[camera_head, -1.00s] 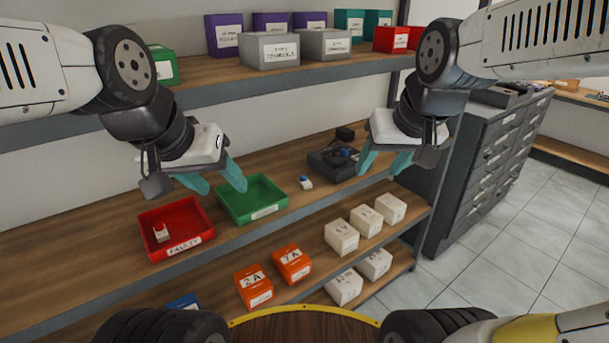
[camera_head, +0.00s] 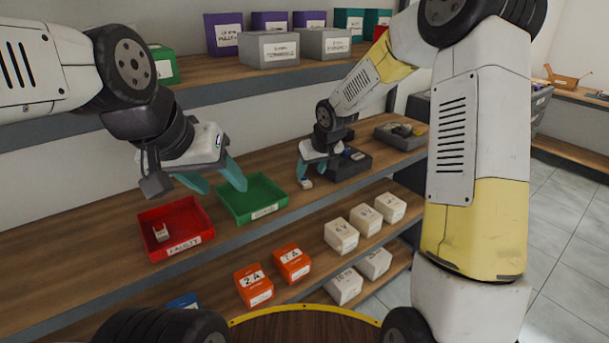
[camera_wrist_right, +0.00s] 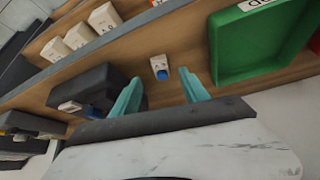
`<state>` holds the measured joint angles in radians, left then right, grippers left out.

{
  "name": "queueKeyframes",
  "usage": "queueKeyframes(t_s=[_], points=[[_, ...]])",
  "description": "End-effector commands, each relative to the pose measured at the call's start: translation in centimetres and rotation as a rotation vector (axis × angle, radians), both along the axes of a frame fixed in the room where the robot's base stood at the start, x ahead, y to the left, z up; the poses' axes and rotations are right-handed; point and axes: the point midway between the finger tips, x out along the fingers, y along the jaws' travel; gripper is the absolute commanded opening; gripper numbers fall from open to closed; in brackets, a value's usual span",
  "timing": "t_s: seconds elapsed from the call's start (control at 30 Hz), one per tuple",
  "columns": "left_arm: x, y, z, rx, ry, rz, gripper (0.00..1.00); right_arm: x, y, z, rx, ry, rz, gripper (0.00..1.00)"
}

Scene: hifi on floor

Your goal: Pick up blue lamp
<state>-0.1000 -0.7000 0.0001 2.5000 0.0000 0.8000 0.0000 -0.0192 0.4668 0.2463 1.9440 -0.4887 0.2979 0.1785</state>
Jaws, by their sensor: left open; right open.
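The blue lamp (camera_head: 307,184) is a small white block with a blue top, lying on the middle shelf between the green tray and a dark box. In the right wrist view the lamp (camera_wrist_right: 159,66) lies just beyond my fingertips, roughly centred between them. My right gripper (camera_head: 311,172) is open and empty, close above the lamp; its fingers also show in the right wrist view (camera_wrist_right: 160,88).
The green tray (camera_head: 230,214) is empty. The red tray (camera_head: 150,246), labelled FAULTY, holds a small white block. The dark box (camera_head: 349,172) beside the lamp carries blue and white pieces in the wrist view. An upper shelf (camera_head: 190,96) runs above; white boxes (camera_head: 341,238) stand below.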

Motion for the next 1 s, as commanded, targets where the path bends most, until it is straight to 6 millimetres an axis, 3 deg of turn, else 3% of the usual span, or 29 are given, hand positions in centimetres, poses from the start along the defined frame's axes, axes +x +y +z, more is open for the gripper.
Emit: queueKeyframes(t_s=[0.4, 0.7, 1.0], points=[[0.0, 0.0, 0.0, 0.0, 0.0, 0.0, 0.54, 2.7, 1.4, -4.7, -0.001, 0.003, 0.0, 0.53], [0.0, 0.0, 0.0, 0.0, 0.0, 0.0, 0.54, 2.9, 1.5, -5.0, -0.001, 0.001, 0.0, 0.53], [0.0, 0.0, 0.0, 0.0, 0.0, 0.0, 0.54, 2.9, 1.4, -5.0, -0.001, 0.001, -0.001, 0.0]])
